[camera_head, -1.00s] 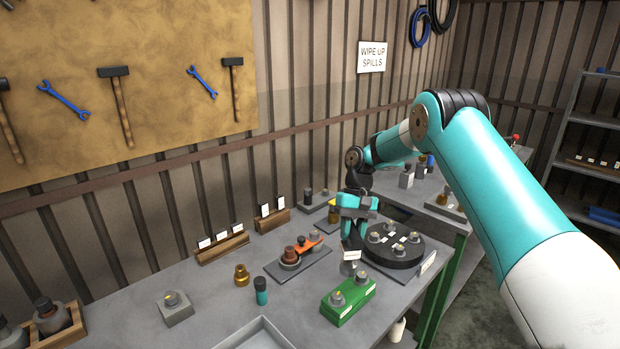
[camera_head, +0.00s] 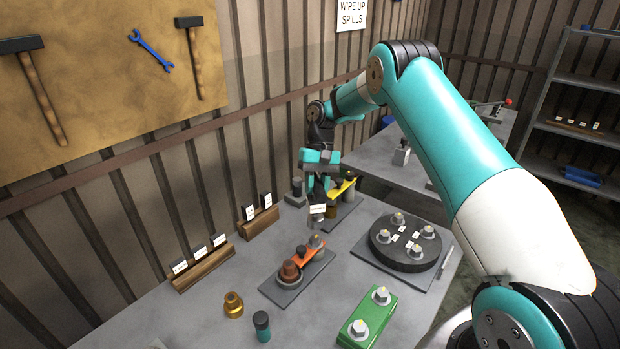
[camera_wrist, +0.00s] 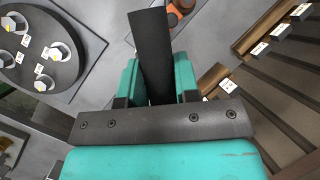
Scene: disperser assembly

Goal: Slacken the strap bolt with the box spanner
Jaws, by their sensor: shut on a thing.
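My gripper (camera_head: 318,196) is shut on a tool with a small white tag, which I take for the box spanner (camera_head: 317,217). In the wrist view a dark upright bar (camera_wrist: 152,55) stands between the teal fingers. An orange strap (camera_head: 305,255) lies on a dark plate, with a grey bolt (camera_head: 316,242) at its far end and a brown round part (camera_head: 290,272) at its near end. The spanner hangs just behind that bolt in the picture; I cannot tell its height or whether they touch. The spanner's lower end is small and unclear.
A black round plate (camera_head: 381,253) with several bolts stands to the right. A green block (camera_head: 368,318) with two bolts is in front. A yellow strap (camera_head: 343,187) is behind the gripper. A brass part (camera_head: 233,304) and labelled wooden racks (camera_head: 205,269) stand left.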

